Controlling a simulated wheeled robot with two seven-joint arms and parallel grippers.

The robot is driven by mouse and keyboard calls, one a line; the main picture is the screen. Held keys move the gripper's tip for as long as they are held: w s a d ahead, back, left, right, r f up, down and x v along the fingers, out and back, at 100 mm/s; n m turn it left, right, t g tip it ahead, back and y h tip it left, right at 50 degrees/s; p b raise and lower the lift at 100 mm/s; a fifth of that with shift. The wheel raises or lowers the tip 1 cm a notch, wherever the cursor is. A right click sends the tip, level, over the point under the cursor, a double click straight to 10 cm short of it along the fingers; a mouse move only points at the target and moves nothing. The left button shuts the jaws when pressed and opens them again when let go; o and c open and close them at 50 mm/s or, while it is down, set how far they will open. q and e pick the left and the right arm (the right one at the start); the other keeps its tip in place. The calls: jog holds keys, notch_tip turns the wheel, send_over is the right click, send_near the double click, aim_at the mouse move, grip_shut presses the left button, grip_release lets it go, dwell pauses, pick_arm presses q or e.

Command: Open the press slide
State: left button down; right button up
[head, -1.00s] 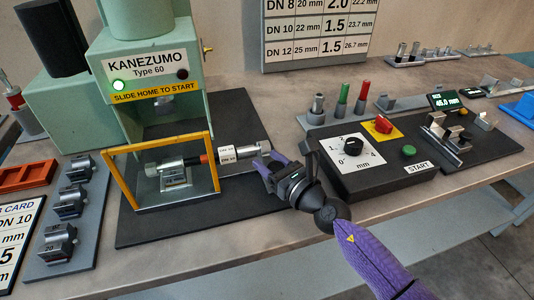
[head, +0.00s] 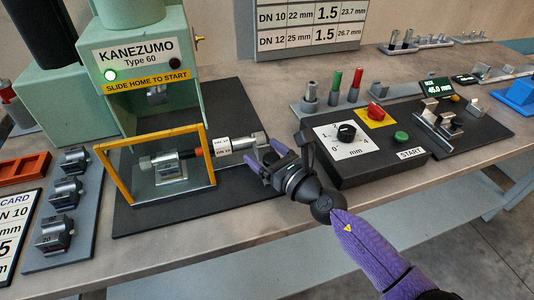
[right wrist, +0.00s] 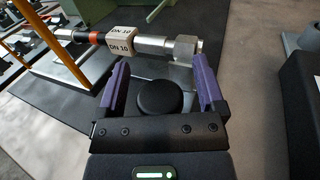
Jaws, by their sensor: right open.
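The press slide (head: 184,186) is a small grey carriage in front of the green press (head: 140,75), with a yellow guard frame (head: 98,170) around it. A hose piece with a metal fitting (head: 252,141) and a white "DN 10" tag (head: 222,146) lies across it and sticks out to the right. My right gripper (head: 265,155) is open by the fitting's right end. In the right wrist view its purple fingers (right wrist: 160,70) are apart, with the fitting (right wrist: 170,47) beyond their tips. A round black knob (right wrist: 160,98) shows between them. My left gripper is out of view.
A black control box (head: 365,155) with a dial, red knob and green START button stands right of my gripper. Behind it are several coloured pins (head: 335,88). A rack of dies (head: 68,190) and an orange tray (head: 25,168) lie at left. The black mat's front (head: 165,225) is clear.

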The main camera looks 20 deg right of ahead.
jog(key=v, duration=0.3)
jog(key=b+v, duration=0.1)
jog(key=v, duration=0.5)
jog(key=shift+f, duration=0.25)
jog(key=shift+s+d+r+b, duration=0.1)
jog(key=shift+s+d+b, duration=0.05)
jog(key=shift+s+b, duration=0.2)
jog(key=shift+s+r, duration=0.1)
jog(key=shift+r, duration=0.05)
